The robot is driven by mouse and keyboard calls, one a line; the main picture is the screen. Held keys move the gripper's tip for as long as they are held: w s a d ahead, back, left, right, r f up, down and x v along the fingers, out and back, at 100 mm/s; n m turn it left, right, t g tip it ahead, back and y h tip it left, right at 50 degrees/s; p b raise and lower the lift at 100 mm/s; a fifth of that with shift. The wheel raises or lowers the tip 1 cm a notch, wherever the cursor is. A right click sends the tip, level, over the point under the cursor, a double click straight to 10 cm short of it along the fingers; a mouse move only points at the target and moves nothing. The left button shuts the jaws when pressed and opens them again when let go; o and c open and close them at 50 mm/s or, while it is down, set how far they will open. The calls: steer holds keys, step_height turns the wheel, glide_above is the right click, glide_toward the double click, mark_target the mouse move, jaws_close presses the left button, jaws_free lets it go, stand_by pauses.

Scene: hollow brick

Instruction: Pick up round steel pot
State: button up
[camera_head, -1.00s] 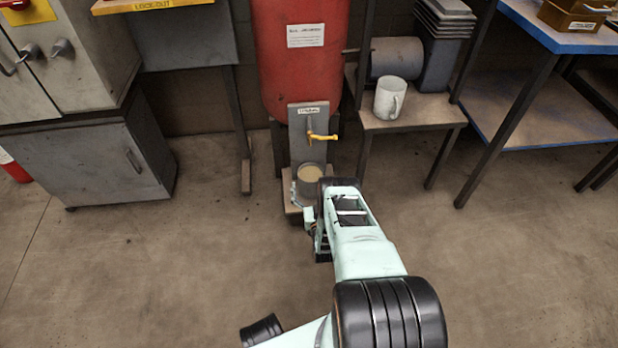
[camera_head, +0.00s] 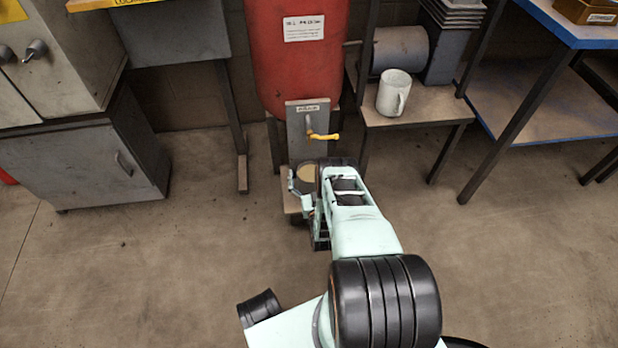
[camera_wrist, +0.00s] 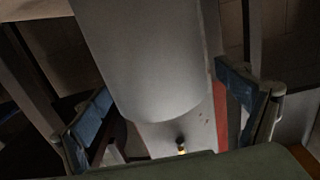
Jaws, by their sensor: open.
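The round steel pot (camera_head: 306,173) stands on a small ledge below the yellow-handled tap of the red tank. In the head view its top shows a pale yellowish inside, and my arm hides its right and near parts. In the wrist view the pot is a smooth grey cylinder (camera_wrist: 150,55) between my two blue-padded fingers. My gripper (camera_wrist: 163,88) is open, with one finger on each side of the pot. Both fingertips look close to its wall; I cannot tell whether either touches. In the head view my gripper (camera_head: 303,190) is partly hidden behind my wrist.
The tap (camera_head: 322,137) juts out just above the pot. The red tank (camera_head: 300,65) stands behind. A white mug (camera_head: 393,93) is on a low shelf to the right. A grey cabinet (camera_head: 85,165) is at the left. The floor in front is clear.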

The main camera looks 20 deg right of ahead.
steer(key=shift+s, duration=0.1)
steer(key=c, duration=2)
steer(key=shift+r, duration=0.15)
steer(key=shift+c, duration=0.9)
steer(key=shift+r, duration=0.1)
